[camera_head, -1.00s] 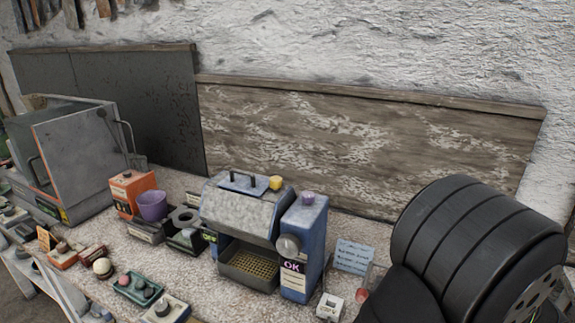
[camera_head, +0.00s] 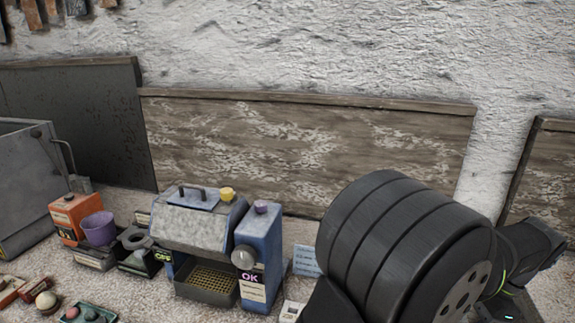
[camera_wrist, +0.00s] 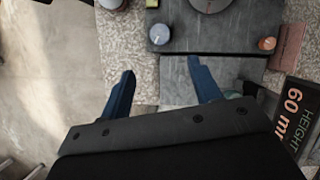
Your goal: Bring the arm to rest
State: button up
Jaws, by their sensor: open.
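My gripper (camera_wrist: 158,88) shows in the wrist view with two blue fingers spread wide apart. Nothing is between the fingers, only speckled bench top and the edge of a grey slab (camera_wrist: 188,70) behind them. In the head view my dark arm fills the lower right, and its gripper is out of sight there.
A grey and blue machine marked OK (camera_head: 205,225) stands on the bench (camera_head: 120,200). Left of it are a purple cup (camera_head: 99,228), an orange box (camera_head: 70,215) and a grey metal cabinet (camera_head: 25,185). A sign reading HEIGHT 60 (camera_wrist: 292,108) lies right of my gripper.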

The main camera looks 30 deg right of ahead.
jog(key=x, duration=1.4)
jog(key=shift+r, duration=0.1)
jog(key=n+g, duration=0.1)
jog(key=n, duration=0.3)
jog(key=shift+w+y, duration=0.2)
jog(key=shift+y, duration=0.2)
jog(key=n+g, duration=0.2)
jog(key=n, duration=0.2)
jog(key=shift+w+n, duration=0.15)
jog(key=shift+n, duration=0.25)
jog(key=n+g, duration=0.1)
jog(key=n, duration=0.3)
jog(key=shift+w+g+h, duration=0.1)
jog(key=shift+g+h, duration=0.3)
jog(key=n+g+h, duration=0.1)
jog(key=n, duration=0.3)
jog(key=shift+a+n, duration=0.1)
jog(key=shift+n, duration=0.3)
